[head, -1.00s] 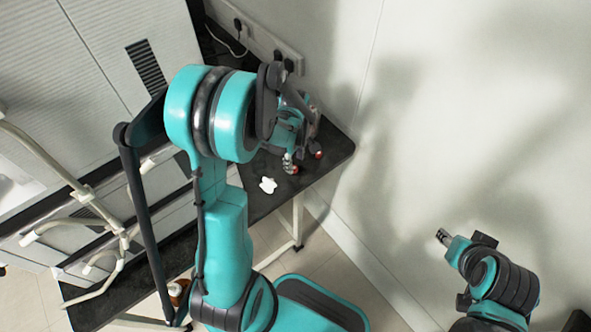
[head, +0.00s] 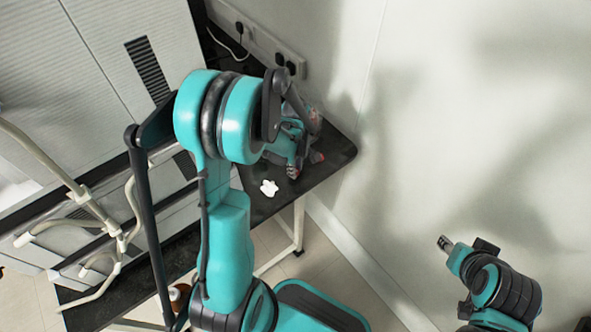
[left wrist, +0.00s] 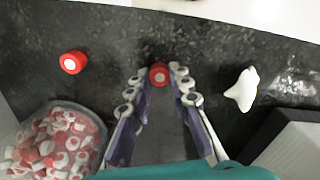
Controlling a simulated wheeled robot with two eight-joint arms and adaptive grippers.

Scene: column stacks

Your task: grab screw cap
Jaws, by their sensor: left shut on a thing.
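In the left wrist view, a red screw cap (left wrist: 159,74) with a pale centre sits between the fingertips of my left gripper (left wrist: 158,76). The gripper is shut on it, close to the dark table. A second red cap (left wrist: 73,62) lies apart to the left. In the head view my left gripper (head: 304,160) is low over the table's right end, partly hidden by my own arm. My right gripper (head: 445,243) is at the lower right, away from the table, and its jaws are too small to read.
A clear container (left wrist: 58,142) full of red and white caps stands at the lower left in the wrist view. A white lobed piece (left wrist: 243,88) lies right of the gripper, beside a clear crinkled item (left wrist: 293,82). The dark table (head: 262,203) ends near the wall.

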